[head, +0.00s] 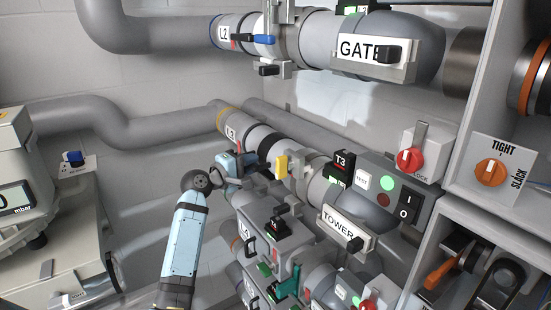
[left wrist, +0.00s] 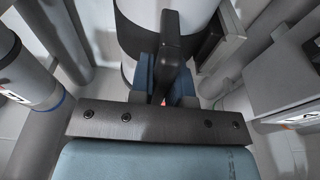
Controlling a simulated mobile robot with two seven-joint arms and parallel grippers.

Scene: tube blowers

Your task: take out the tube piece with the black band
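The tube piece with the black band (head: 254,137) sits in the middle pipe line, between the L3 end and the T3 blower. In the left wrist view the black band (left wrist: 132,38) wraps the white tube, and a black handle (left wrist: 170,45) sticks out from it. My left gripper (head: 236,164) is at this tube's near side. In the left wrist view its blue fingers (left wrist: 166,80) stand on both sides of the handle, with no clear gap showing, so it looks shut on it. The fingertips are partly hidden by the handle. My right gripper is not in view.
The T3 blower box (head: 378,190) has a green light and a switch. The GATE line (head: 322,38) runs above, and more pipe lines (head: 262,240) lie below. A gauge unit (head: 22,190) stands left.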

